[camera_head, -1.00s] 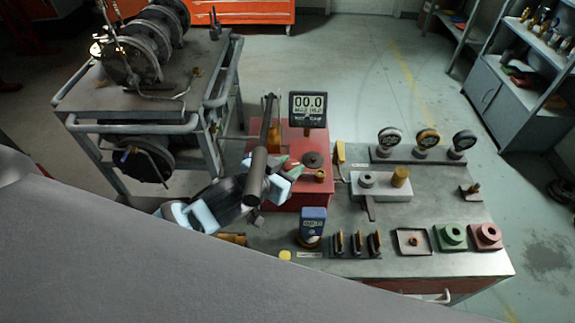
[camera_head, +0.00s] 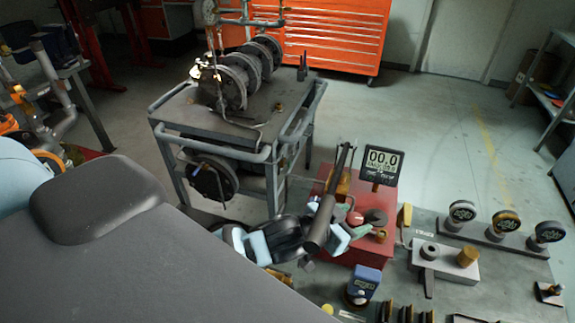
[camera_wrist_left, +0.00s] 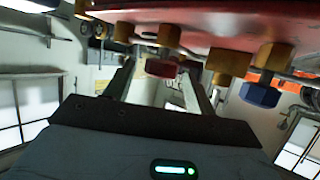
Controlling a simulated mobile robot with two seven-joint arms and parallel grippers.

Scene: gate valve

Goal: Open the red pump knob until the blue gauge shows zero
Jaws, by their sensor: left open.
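The red pump (camera_head: 372,250) stands on the bench in the head view, with a black lever slanting up and a black-framed display (camera_head: 381,165) reading 00.0 behind it. The blue gauge (camera_head: 364,283) stands in front; its reading is too small to tell. My left gripper (camera_head: 349,232) is at the pump's left side, partly hidden by the dark lever bar. In the left wrist view the left gripper (camera_wrist_left: 160,82) is open, and the red knob (camera_wrist_left: 162,68) shows between its fingers; contact cannot be told. A blue knob (camera_wrist_left: 260,94) hangs to the right on a brass fitting. My right gripper is not in view.
A grey trolley (camera_head: 180,122) with flanged pipework stands left of the bench. An orange tool cabinet (camera_head: 330,30) is at the back. Open floor lies between.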

